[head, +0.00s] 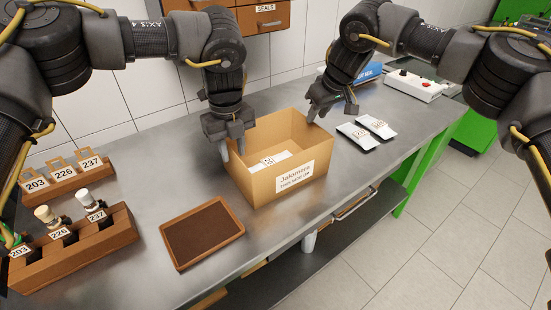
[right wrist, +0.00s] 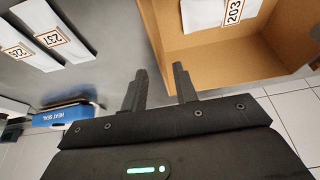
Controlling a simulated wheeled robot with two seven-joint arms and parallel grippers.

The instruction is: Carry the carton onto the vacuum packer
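The open-topped brown carton (head: 262,186), labelled "Jalomera", stands upright on the steel bench. A white packet marked 203 (right wrist: 232,12) lies inside. My left gripper (head: 232,150) is at the carton's left rim, fingers apart and pointing down, one on each side of the wall as far as I can tell. My right gripper (head: 330,110) is at the right rear rim. In the right wrist view its fingers (right wrist: 160,84) are apart, with the carton wall's edge lined up between them; contact is unclear. A blue "HEAT SEAL" unit (right wrist: 48,117) and a white control unit (head: 414,85) stand beyond; which is the packer is unclear.
Two packets (head: 357,135) (head: 376,126) lie right of the carton. A brown tray (head: 202,233) lies in front left. Wooden holders (head: 70,248) (head: 62,182) with numbered items stand at left. A drawer unit (head: 262,18) is at the back. A green frame (head: 410,183) supports the bench.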

